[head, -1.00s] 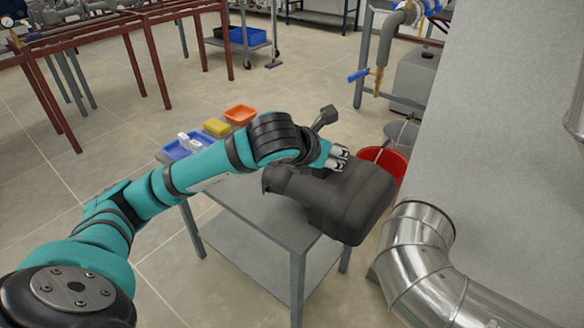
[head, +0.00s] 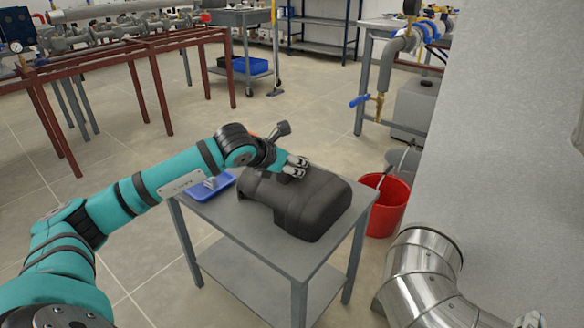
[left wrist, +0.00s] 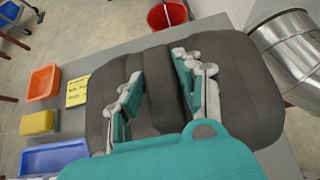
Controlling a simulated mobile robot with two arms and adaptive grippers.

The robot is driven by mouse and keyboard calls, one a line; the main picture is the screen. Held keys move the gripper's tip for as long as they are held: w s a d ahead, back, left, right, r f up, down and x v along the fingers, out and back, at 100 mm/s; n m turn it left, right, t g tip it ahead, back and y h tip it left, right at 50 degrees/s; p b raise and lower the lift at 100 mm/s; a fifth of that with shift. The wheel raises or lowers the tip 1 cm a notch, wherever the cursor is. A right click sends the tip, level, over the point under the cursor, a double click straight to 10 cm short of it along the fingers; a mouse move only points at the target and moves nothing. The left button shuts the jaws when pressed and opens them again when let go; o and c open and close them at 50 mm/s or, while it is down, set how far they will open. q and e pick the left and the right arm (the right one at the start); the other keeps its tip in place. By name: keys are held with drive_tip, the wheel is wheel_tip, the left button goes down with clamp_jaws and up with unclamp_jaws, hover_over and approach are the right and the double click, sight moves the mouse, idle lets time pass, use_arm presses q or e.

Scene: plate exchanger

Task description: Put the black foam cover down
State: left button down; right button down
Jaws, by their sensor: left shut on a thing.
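The black foam cover (head: 310,203) is a bulky dark grey shape over the top of a grey table (head: 222,208) in the head view. It appears to rest on the tabletop, though its underside is hidden. My left gripper (head: 296,168) is at the cover's upper far side. In the left wrist view the cover (left wrist: 245,80) fills the middle, and the fingers of my left gripper (left wrist: 160,85) straddle a raised dark ridge between them, shut on it.
The left wrist view shows an orange tray (left wrist: 44,82), a yellow block (left wrist: 38,122) and a yellow label (left wrist: 77,91). A red bucket (head: 388,205) and shiny pipe (head: 425,275) stand right of the table.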

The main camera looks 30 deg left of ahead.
drive_tip(key=shift+r, duration=0.3)
use_arm(q)
drive_tip(key=shift+f, duration=0.1)
drive_tip(key=c, duration=0.9)
unclamp_jaws()
